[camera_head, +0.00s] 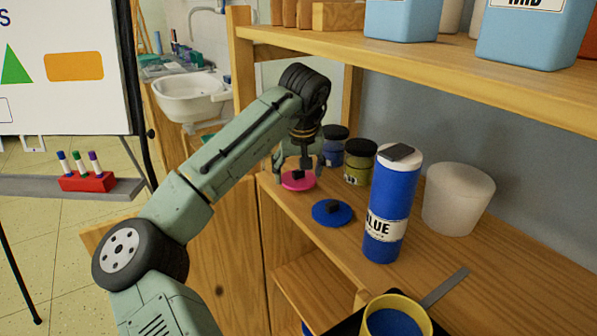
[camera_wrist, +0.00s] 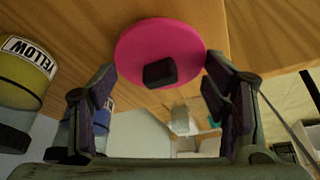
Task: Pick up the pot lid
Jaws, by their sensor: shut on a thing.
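A round pink lid (camera_head: 297,182) with a black knob is at the left front edge of the wooden shelf; it also fills the upper middle of the wrist view (camera_wrist: 135,48). My gripper (camera_head: 298,170) is over it, pointing down, with one finger at each side of its rim. It is shut on the pink lid. Whether the lid touches the shelf or is slightly raised I cannot tell.
A yellow jar (camera_head: 357,170) and a blue jar (camera_head: 333,153) stand close behind and right of my gripper. A tall blue bottle (camera_head: 385,215) and a white tub (camera_head: 457,202) stand farther right. The upper shelf (camera_head: 400,62) overhangs. A yellow-rimmed pot (camera_head: 425,313) is in front.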

